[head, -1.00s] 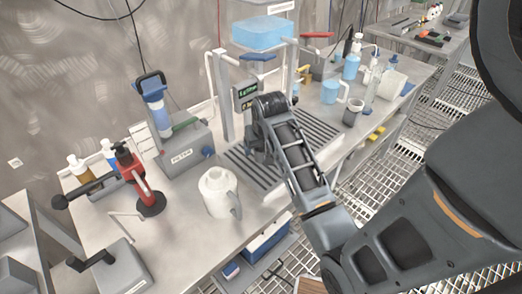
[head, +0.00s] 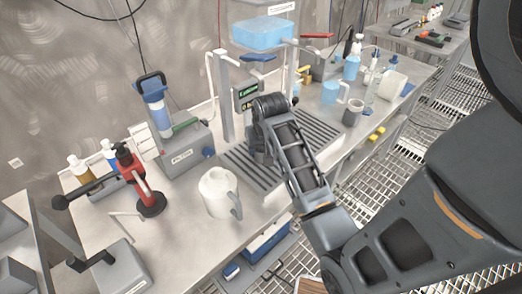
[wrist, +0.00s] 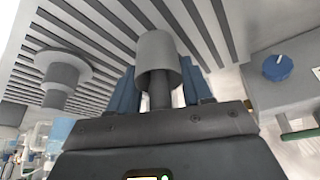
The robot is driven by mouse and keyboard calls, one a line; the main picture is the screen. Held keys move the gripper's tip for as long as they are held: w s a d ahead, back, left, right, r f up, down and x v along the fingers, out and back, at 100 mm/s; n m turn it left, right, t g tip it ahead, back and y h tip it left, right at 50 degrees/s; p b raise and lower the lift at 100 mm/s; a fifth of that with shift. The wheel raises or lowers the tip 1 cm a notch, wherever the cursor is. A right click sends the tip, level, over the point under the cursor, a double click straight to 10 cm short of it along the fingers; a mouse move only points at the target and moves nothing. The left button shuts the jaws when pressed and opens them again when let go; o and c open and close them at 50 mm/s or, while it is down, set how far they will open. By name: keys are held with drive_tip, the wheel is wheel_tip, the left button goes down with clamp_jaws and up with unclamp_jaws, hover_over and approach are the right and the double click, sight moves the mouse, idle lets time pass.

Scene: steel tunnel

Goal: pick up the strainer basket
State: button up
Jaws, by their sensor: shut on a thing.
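My gripper (wrist: 158,92) shows in the wrist view with blue fingers on both sides of a plain grey cylinder, which I take to be the strainer basket (wrist: 156,50). The fingers are shut on it, and a darker stem shows below its rim. The slatted drain grate (wrist: 105,40) lies behind it; I cannot tell whether the basket touches the grate. In the head view my arm hides the basket and fingertips, above the grate (head: 316,131).
A flanged grey piece (wrist: 62,75) is left of the gripper in the wrist view. In the head view a white jug (head: 217,192), a filter box (head: 182,156) and a red-handled tool (head: 139,181) stand left of the grate. A steel post (head: 226,108) rises behind it.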

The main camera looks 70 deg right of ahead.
drive_tip(key=shift+r, duration=0.1)
drive_tip(key=shift+r, duration=0.55)
wheel_tip(320, 180, up, 2)
drive_tip(key=shift+w+r+b, duration=0.1)
drive_tip(key=shift+r+b, duration=0.1)
drive_tip(key=shift+b, duration=0.1)
drive_tip(key=s+d+r, duration=0.2)
drive_tip(key=s, duration=0.1)
drive_tip(key=s+d+r+b, duration=0.1)
drive_tip(key=s+d+r, duration=0.1)
drive_tip(key=s+r, duration=0.1)
drive_tip(key=s+d+r, duration=0.2)
drive_tip(key=s, duration=0.2)
drive_tip(key=shift+s+r, duration=0.1)
drive_tip(key=shift+r, duration=0.1)
